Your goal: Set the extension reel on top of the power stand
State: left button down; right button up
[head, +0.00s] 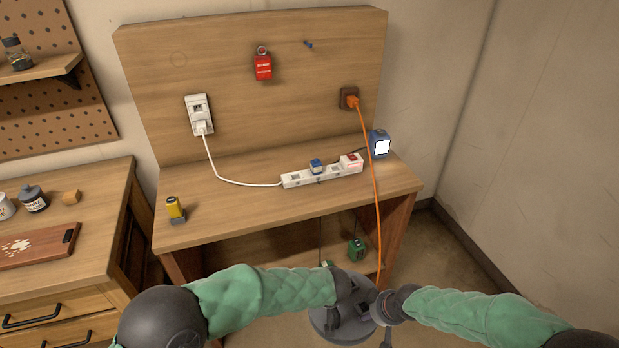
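The wooden power stand (235,222) has a tall back panel and a flat top. An orange cord (374,190) runs from a brown outlet (349,98) on the panel, over the stand's front edge and down to my grippers. No extension reel can be made out clearly; where the cord ends is hidden by my arms. My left gripper (350,308) and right gripper (386,322) are close together, low in front of the stand. Their fingers are dark and small, so I cannot tell whether they hold anything.
A white power strip (322,175) with plugs, a blue lamp (379,144) and a yellow device (175,209) occupy the top. A white cord (225,176) crosses it. The front middle is clear. A green item (356,249) sits on the lower shelf.

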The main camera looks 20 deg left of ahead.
aim_at(228, 191)
jog(key=i+l+u, duration=0.15)
jog(key=l, duration=0.3)
jog(key=l+u, duration=0.15)
jog(key=l, duration=0.3)
jog(key=u, duration=0.9)
